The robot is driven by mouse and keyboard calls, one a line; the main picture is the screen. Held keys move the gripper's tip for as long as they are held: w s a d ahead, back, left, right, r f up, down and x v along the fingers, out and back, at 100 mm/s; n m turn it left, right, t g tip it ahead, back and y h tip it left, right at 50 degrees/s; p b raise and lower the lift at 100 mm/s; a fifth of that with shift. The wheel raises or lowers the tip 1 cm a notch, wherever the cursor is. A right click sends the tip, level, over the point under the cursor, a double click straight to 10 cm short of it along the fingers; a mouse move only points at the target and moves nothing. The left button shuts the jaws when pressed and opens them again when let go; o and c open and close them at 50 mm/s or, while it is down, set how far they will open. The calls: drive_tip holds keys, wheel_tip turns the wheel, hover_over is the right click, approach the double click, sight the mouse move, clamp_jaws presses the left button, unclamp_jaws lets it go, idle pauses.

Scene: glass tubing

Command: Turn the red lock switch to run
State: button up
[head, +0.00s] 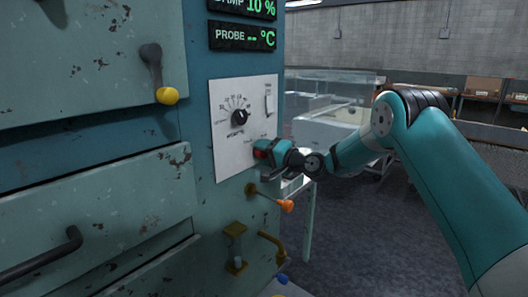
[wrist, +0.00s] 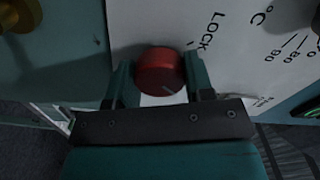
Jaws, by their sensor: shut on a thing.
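The red lock switch (wrist: 160,72) is a round red knob on a white control plate (head: 228,150). In the wrist view it sits between the two fingers of my gripper (wrist: 158,80), which are shut on it from both sides. The word LOCK is printed on the plate beside the knob. A thin light line shows on the knob near its lower edge. In the head view only a bit of red (head: 260,152) shows at my gripper (head: 262,150), and the fingers hide most of the switch. A run label cannot be read in either view.
A black dial (head: 239,118) and a pale rocker switch (head: 269,100) share the plate. Below are an orange-tipped lever (head: 286,206) and a brass handle (head: 271,246). A yellow-knobbed lever (head: 166,95) is at left. Open floor (head: 370,240) lies to the right of the cabinet.

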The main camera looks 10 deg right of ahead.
drive_tip(key=shift+m, duration=1.1)
drive_tip(key=o, duration=0.9)
drive_tip(key=shift+o, duration=0.2)
drive_tip(key=b+v, duration=0.4)
drive_tip(key=v, duration=1.3)
drive_tip(key=shift+s+d+b, duration=0.15)
drive_tip(key=shift+s+b, duration=0.05)
drive_tip(key=shift+b, duration=0.2)
